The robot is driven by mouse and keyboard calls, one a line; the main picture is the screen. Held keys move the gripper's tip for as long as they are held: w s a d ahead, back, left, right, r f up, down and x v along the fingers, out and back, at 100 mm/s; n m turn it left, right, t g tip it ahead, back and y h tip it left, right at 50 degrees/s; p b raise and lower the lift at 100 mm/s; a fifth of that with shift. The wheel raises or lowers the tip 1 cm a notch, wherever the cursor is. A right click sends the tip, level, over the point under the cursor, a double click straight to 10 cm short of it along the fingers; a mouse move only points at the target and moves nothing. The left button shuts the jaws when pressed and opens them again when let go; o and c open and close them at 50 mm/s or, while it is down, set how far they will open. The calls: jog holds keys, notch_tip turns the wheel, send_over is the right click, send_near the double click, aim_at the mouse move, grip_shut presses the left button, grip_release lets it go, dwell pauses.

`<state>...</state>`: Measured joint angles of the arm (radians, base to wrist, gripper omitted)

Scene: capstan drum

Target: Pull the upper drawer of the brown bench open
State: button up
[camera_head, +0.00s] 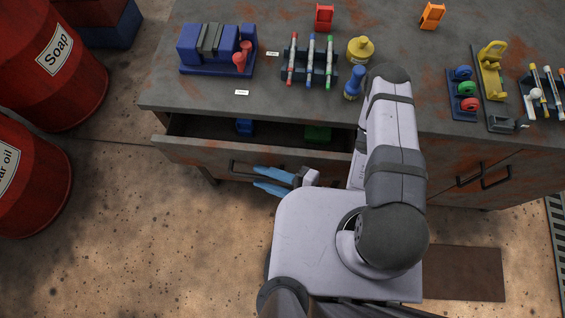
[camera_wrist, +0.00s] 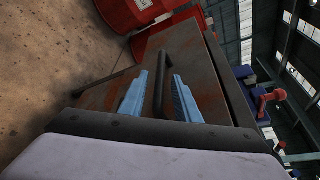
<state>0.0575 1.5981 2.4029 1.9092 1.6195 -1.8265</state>
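The upper drawer (camera_head: 200,150) of the brown bench (camera_head: 165,97) stands partly open in the head view. Its rust-stained front is pulled out from under the grey top. A dark bar handle (camera_head: 237,165) is on the drawer front, and it also shows in the wrist view (camera_wrist: 164,66). My gripper (camera_head: 257,178) is at the handle, with its two blue fingers pointing left. In the wrist view the fingers are apart, one on each side of the handle, with gaps visible. The far right of the drawer is hidden behind my arm.
Inside the drawer lie a blue item (camera_head: 244,126) and a green item (camera_head: 318,133). A blue vise (camera_head: 205,45), a rack of markers (camera_head: 310,60) and a yellow bottle (camera_head: 360,49) stand on the top. Red barrels (camera_head: 50,75) are at left. Floor before the drawer's left part is clear.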

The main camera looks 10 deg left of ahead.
jog(key=shift+p+v, duration=0.65)
jog(key=shift+v, duration=2.3)
jog(key=shift+r+p, duration=0.15)
jog(key=shift+p, duration=0.15)
